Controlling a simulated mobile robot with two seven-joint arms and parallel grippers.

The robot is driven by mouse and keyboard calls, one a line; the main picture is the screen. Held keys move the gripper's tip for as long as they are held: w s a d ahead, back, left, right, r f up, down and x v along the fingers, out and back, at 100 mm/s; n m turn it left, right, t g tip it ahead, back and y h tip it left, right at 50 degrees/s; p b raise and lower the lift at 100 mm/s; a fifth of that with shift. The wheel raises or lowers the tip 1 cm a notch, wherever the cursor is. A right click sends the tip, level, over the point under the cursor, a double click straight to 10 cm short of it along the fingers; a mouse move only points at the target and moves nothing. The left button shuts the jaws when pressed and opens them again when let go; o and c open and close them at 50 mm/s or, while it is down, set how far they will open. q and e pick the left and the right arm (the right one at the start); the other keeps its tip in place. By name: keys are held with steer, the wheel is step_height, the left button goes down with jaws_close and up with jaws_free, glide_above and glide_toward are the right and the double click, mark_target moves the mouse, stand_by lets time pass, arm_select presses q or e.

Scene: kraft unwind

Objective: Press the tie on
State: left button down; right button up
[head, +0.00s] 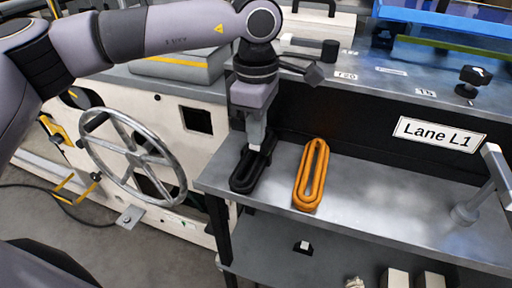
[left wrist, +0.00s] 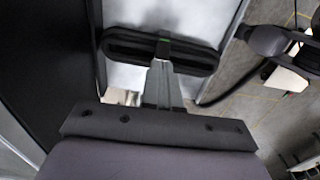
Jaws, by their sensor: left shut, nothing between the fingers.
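A black looped bundle (head: 243,174) lies on the metal shelf (head: 365,195), near its left end. My left gripper (head: 256,146) points down at the bundle's middle. Its fingers are shut and empty, with the tips at the band in the left wrist view (left wrist: 161,64). I cannot tell whether they touch it. My right gripper is not in view.
An orange looped bundle (head: 311,175) lies just right of the black one. A metal post with a handle (head: 480,195) stands at the shelf's right. A large handwheel (head: 132,155) is at the left. The shelf is clear between the orange bundle and the post.

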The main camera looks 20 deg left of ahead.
arm_select(q)
steer(key=shift+s+f, duration=0.1)
steer(key=shift+r+p, duration=2.35)
steer(key=shift+r, duration=1.2)
